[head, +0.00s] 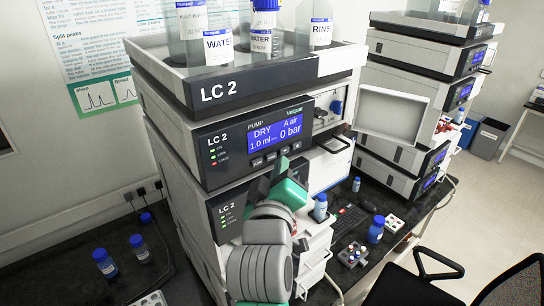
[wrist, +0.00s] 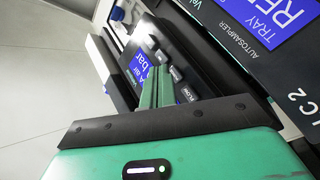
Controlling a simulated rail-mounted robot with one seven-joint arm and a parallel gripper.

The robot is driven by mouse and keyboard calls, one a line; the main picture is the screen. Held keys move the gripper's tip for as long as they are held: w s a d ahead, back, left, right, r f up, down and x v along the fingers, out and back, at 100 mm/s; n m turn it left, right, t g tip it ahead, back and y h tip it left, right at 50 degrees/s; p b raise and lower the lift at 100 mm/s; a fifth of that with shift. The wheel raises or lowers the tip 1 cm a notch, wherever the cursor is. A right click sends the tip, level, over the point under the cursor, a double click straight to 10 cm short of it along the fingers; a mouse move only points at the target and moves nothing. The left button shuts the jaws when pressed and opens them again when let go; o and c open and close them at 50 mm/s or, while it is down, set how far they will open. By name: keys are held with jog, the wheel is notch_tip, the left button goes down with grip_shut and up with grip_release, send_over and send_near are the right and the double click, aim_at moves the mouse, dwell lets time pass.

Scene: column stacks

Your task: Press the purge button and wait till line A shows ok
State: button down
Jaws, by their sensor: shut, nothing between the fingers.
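The LC 2 pump module (head: 232,140) has a blue display (head: 277,134) reading DRY, A air, 0 bar and 1.0 ml. A row of small buttons (head: 270,157) lies under the display. In the wrist view my gripper (wrist: 162,72) is shut and empty, tips close to the panel beside the display. Whether they touch is unclear.
Below is an autosampler (head: 230,207) with its own display. Water bottles (head: 219,44) stand in the tray (head: 235,88) on top. An open panel (head: 392,113) juts out to the right.

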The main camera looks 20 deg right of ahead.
jog(key=shift+w, duration=0.15)
jog(key=shift+w+a, duration=0.15)
jog(key=shift+w, duration=0.15)
dwell(0.3)
jog(key=shift+w+a, duration=0.15)
jog(key=shift+w, duration=0.2)
dwell(0.6)
jog(key=shift+s+d+p, duration=0.25)
jog(key=shift+s+p, duration=0.05)
jog(key=shift+s, duration=0.45)
jog(key=shift+s+d+p, duration=0.3)
jog(key=shift+s+p, duration=0.05)
jog(key=shift+s, duration=0.45)
jog(key=shift+s+d+p, duration=0.25)
jog(key=shift+s+p, duration=0.15)
jog(key=shift+s, duration=0.4)
jog(key=shift+s+d+p, duration=0.3)
jog(key=shift+s+p, duration=0.05)
jog(key=shift+s, duration=0.45)
dwell(3.2)
